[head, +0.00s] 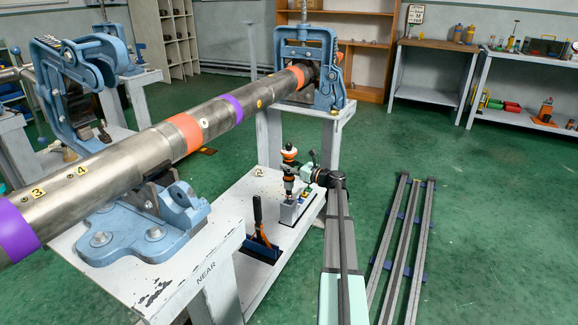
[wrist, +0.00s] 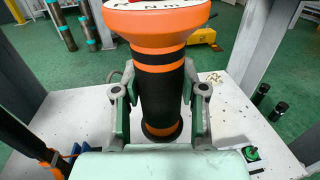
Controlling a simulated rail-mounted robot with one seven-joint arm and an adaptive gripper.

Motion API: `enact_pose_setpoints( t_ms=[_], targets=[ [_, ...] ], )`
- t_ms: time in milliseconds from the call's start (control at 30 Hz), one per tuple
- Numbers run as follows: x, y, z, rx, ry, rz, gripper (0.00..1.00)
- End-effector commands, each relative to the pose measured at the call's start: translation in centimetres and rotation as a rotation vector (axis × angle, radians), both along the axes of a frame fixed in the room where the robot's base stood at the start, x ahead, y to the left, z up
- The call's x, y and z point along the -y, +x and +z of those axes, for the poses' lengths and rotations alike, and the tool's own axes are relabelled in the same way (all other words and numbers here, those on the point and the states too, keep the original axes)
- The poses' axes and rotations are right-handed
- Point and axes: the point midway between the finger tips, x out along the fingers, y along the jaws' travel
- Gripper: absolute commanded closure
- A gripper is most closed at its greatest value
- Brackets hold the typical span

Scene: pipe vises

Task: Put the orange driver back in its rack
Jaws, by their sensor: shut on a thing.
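The orange driver (head: 289,153) stands upright, with a white and orange head and a dark body. In the wrist view the driver (wrist: 162,85) fills the middle, with black grip and orange bands. My gripper (head: 292,172) is shut on its body; the two fingers (wrist: 160,108) press on it from left and right. A grey block (head: 290,213), which looks like the rack, stands on the white lower shelf right below the driver. The driver's lower end is hidden in the wrist view, and I cannot tell whether its tip is in the block.
A blue holder (head: 262,248) with a black-handled, orange tool stands left of the block on the white shelf (head: 240,205). A long pipe (head: 160,145) in blue vises runs above and left. Table legs flank the shelf. Grey rails (head: 402,245) lie on the floor to the right.

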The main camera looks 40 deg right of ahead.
Motion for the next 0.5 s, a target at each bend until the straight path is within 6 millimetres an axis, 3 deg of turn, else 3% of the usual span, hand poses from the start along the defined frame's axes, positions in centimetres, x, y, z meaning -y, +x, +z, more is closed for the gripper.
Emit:
enact_pose_setpoints(
  t_ms=[500],
  targets=[
    [0.00, 0.00, -0.42, 0.003, 0.002, 0.000, 1.00]
  ],
)
